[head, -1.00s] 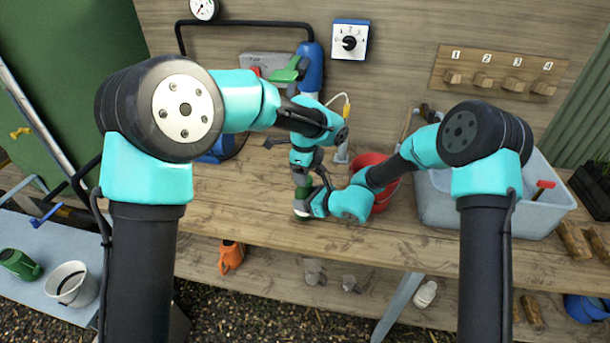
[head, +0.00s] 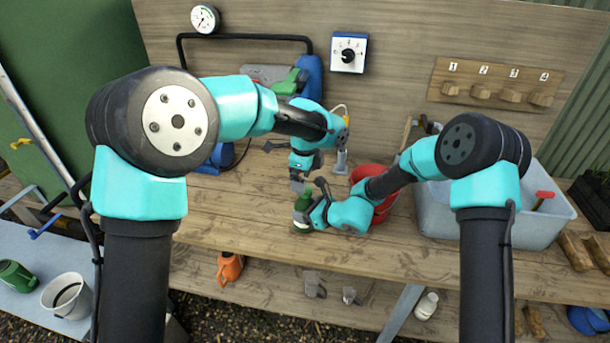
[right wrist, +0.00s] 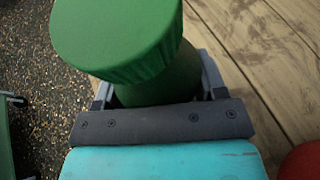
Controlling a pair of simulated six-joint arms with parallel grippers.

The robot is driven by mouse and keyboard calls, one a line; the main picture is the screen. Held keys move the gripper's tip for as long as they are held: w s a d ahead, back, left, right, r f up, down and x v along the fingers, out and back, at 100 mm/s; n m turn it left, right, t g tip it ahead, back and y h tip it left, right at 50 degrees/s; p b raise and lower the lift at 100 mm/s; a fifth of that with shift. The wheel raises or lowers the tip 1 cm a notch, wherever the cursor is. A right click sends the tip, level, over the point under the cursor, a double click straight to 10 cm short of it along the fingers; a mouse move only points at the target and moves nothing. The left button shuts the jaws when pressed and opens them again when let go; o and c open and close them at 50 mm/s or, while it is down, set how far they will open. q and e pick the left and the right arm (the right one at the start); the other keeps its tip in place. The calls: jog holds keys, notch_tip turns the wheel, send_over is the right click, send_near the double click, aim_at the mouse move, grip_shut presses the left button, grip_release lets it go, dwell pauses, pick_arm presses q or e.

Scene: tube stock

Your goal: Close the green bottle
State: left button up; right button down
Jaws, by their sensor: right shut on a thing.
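The green bottle (head: 302,203) stands upright near the front edge of the wooden bench in the head view. In the right wrist view a wide green ribbed cap (right wrist: 118,38) sits on top of the green bottle (right wrist: 165,82); I cannot tell how tightly it is seated. My right gripper (head: 307,213) is shut on the bottle's side, and its jaws flank the bottle in the right wrist view (right wrist: 158,100). My left gripper (head: 298,186) is just above the bottle, pointing down; its fingers are too small to tell open from shut, and it does not show in the right wrist view.
A red bucket (head: 380,214) stands right behind my right forearm. A grey tub (head: 497,228) is farther right on the bench (head: 235,205). Blue and green equipment stands behind my left arm. Bare bench lies left of the bottle.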

pick_arm(q)
notch_tip(320, 180, up, 12)
jog(key=shift+s, duration=0.35)
dwell(0.4)
pick_arm(e)
jog(key=shift+c, duration=0.6)
grip_release()
jog(key=shift+d, duration=0.1)
jog(key=v, duration=1.7)
jog(key=shift+s, duration=0.2)
